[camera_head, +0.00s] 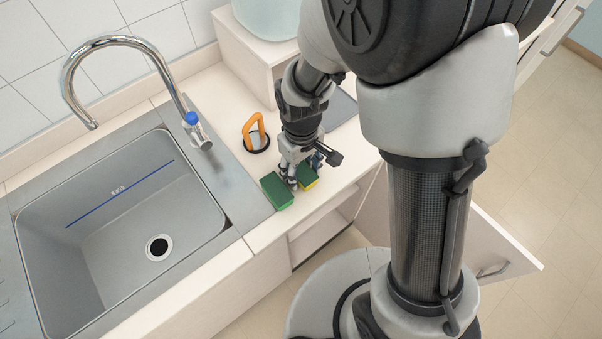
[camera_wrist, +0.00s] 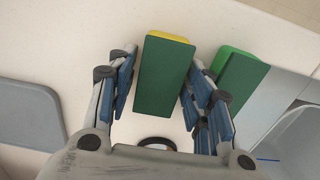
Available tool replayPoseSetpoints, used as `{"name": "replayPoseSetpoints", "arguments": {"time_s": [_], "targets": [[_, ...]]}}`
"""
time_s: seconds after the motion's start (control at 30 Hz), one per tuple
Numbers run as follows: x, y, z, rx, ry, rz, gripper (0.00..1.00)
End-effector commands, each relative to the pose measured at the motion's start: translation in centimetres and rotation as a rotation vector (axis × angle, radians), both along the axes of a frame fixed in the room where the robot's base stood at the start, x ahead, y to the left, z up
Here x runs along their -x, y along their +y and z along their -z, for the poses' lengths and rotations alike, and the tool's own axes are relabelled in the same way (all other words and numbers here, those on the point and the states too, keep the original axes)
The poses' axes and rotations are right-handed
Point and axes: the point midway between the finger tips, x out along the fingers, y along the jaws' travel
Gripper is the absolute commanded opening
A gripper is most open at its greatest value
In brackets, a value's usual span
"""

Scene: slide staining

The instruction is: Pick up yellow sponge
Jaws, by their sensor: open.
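The yellow sponge (camera_wrist: 172,36) has a dark green top layer, and its yellow edge shows at the far end in the wrist view. It also shows in the head view (camera_head: 309,183), partly hidden by my gripper. My gripper (camera_wrist: 158,78) is open, with one finger on each side of the yellow sponge. It points down at the counter in the head view (camera_head: 304,180). Whether the fingers touch the sponge I cannot tell. A second sponge, green with a dark green top (camera_wrist: 240,84), lies just outside the right finger. It also shows in the head view (camera_head: 277,191).
A sink (camera_head: 110,225) with a curved faucet (camera_head: 110,42) is left of the sponges. An orange-handled item (camera_head: 255,135) stands on the counter behind my gripper. A grey flat plate (camera_wrist: 28,115) lies to the left in the wrist view. A cabinet door (camera_head: 500,240) stands open below.

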Motion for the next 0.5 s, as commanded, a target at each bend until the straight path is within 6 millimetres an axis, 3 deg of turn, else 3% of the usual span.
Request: {"name": "replayPoseSetpoints", "arguments": {"time_s": [0.2, 0.5], "targets": [[-0.05, 0.01, 0.16, 0.0, -0.002, 0.0, 0.47], [-0.05, 0.02, 0.15, -0.001, -0.002, 0.0, 0.27]]}}
